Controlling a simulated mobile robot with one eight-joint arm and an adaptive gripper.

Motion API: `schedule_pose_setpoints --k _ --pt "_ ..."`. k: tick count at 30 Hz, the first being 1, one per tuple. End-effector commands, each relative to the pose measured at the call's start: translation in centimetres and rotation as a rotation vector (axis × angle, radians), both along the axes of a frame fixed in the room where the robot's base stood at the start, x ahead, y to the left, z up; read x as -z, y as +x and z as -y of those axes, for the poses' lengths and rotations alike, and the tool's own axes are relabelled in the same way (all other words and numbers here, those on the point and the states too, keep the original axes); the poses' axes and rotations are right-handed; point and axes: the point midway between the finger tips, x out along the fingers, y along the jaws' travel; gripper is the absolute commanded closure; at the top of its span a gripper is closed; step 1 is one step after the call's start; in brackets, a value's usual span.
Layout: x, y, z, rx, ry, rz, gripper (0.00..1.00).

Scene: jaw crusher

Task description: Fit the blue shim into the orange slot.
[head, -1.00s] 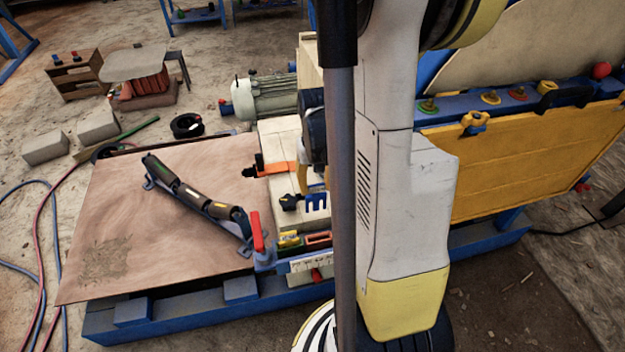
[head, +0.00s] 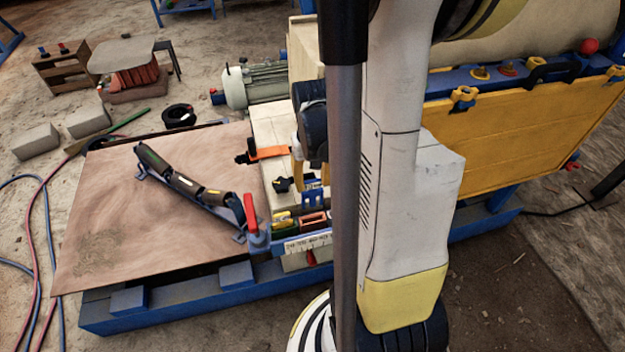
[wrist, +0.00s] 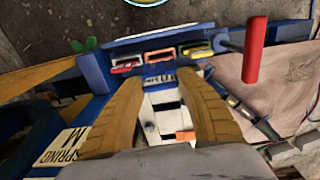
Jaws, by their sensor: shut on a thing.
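The blue shim (head: 313,197) shows in the head view beside the grey column, with notched prongs pointing down. My gripper (wrist: 160,80) is shut on it. In the wrist view, the shim (wrist: 158,80) is a dark blue piece with pale lettering between the yellow fingertips. The orange slot (wrist: 160,56) is the middle of three coloured slots, just beyond the fingertips. In the head view, the orange slot (head: 313,222) lies a little below the shim. The shim looks apart from it. The column and arm hide most of my gripper in the head view.
A yellow slot (wrist: 195,50) and a red slot (wrist: 125,65) flank the orange one. A red-handled lever (head: 251,213) stands close to the slots. An orange clamp (head: 268,153) is behind. A brown plate (head: 110,200) with a jointed bar (head: 185,184) lies left.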

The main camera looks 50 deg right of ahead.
Motion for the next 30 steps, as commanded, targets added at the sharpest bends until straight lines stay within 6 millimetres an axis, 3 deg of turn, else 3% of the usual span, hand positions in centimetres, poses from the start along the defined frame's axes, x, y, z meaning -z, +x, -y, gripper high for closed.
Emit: schedule_pose_setpoints --k 1,6,30 --pt "1.0 0.0 0.0 0.0 0.0 0.0 0.98" --pt "2.2 0.0 0.0 0.0 0.0 0.0 0.98" --pt "4.5 0.0 0.0 0.0 0.0 0.0 0.98"
